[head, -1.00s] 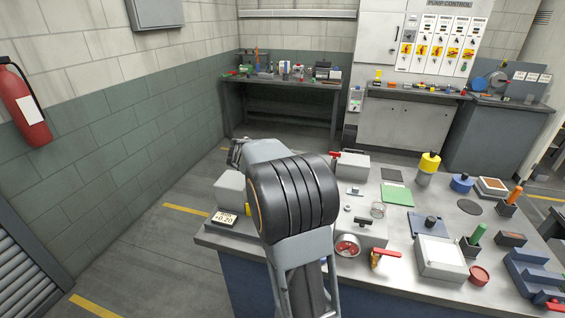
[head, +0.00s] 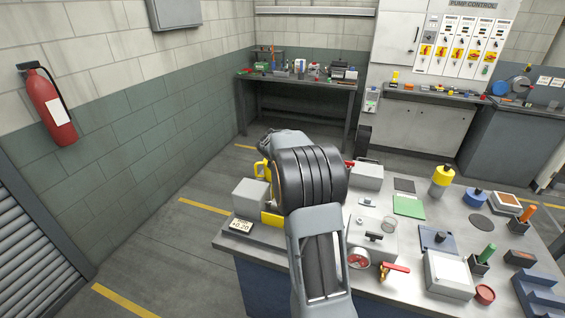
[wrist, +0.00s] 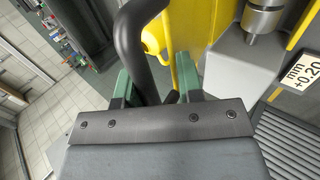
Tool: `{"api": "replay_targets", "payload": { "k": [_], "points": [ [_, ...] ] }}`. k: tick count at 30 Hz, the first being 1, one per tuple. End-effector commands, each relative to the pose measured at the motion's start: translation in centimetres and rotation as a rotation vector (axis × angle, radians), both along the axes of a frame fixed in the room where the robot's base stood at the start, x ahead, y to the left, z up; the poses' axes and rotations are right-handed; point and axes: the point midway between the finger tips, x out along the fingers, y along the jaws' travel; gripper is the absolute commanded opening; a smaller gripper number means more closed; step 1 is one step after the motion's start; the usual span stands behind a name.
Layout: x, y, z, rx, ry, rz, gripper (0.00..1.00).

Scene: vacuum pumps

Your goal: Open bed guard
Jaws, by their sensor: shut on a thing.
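The bed guard shows as a yellow panel (wrist: 205,28) in the wrist view, close beyond my gripper (wrist: 155,78). A dark curved bar (wrist: 130,38), which looks like the guard's handle, runs down between the two green fingers. The fingers are shut on it. In the head view a raised yellow part of the guard (head: 261,170) shows left of my black wrist joint, and a lower yellow part (head: 270,217) sits beside a grey block. My wrist hides the fingers and most of the guard there. How far the guard stands open cannot be told.
A grey block (head: 250,195) and a "mm +0.20" readout (head: 240,226) stand at the bench's left end. A gauge (head: 358,258), a red-handled valve (head: 394,270) and a grey box (head: 367,176) lie right of my arm. The floor left of the bench is clear.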

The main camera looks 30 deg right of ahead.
Motion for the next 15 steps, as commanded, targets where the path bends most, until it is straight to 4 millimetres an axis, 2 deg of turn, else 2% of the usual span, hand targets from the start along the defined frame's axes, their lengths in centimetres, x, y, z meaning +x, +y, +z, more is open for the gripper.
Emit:
{"api": "replay_targets", "payload": {
  "k": [4,5,6,15],
  "points": [
    [-0.16,-0.12,-0.54,0.000,0.010,0.001,0.00],
    [-0.18,-0.13,-0.55,0.000,0.010,0.001,0.36],
    [-0.18,-0.14,-0.55,0.000,0.010,0.001,0.40],
    [-0.13,-0.06,-0.30,0.001,0.006,-0.001,0.41]
  ]
}}
